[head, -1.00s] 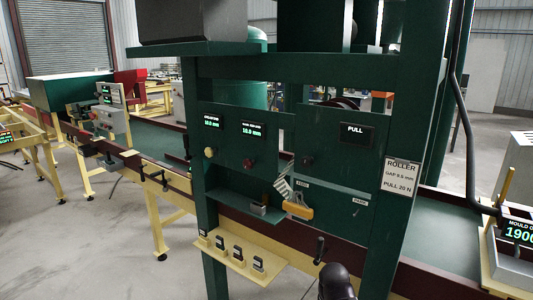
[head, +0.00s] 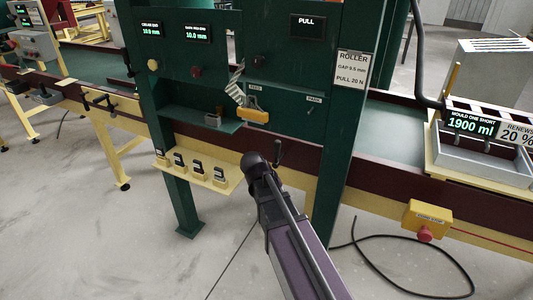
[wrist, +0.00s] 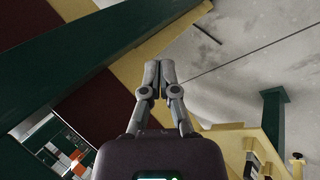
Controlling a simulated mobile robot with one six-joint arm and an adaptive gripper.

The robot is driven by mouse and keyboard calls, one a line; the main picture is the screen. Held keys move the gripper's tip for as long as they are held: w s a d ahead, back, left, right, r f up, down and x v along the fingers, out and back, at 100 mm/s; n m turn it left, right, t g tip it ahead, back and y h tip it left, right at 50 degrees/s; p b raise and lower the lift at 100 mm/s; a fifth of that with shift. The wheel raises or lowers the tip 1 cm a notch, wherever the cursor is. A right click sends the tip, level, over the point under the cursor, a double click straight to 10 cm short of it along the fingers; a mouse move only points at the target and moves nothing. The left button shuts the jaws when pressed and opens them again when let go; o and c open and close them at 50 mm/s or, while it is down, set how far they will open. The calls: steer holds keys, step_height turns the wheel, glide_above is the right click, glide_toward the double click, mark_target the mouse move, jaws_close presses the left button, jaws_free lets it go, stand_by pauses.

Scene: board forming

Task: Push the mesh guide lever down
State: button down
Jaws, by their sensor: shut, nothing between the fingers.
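A small dark lever (head: 277,152) stands on the front rail beside the green machine frame in the head view. It carries no readable label, so I cannot tell for certain that it is the mesh guide lever. My arm reaches up from the bottom of the head view and its dark end is just left of this lever; the fingers are hidden there. In the wrist view my gripper (wrist: 159,66) is shut and empty, its fingertips in front of the yellow and maroon rail and the floor. I cannot pick out the lever in the wrist view.
A yellow shelf (head: 222,180) with several small blocks is left of my arm. A yellow box with a red button (head: 427,219) is on the rail at right. A black cable (head: 400,287) lies on the floor.

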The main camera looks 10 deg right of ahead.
mark_target(277, 154)
steer(key=w+a+r+t+h+b, duration=0.1)
steer(key=w+a+r+h+b, duration=0.1)
steer(key=w+a, duration=0.3)
steer(key=w+a+r+n+t+h+b, duration=0.1)
steer(key=w+a+r+t+h+b, duration=0.1)
steer(key=w+a+h, duration=0.3)
steer(key=w+a+r+t+h+b, duration=0.1)
steer(key=w+a+r+h+b, duration=0.2)
steer(key=w+a, duration=0.2)
steer(key=shift+w+r+n+t, duration=0.3)
steer(key=shift+w+t, duration=0.1)
steer(key=shift+w, duration=0.65)
steer(key=d, duration=1.3)
steer(key=shift+w+f, duration=0.25)
steer(key=shift+w, duration=0.2)
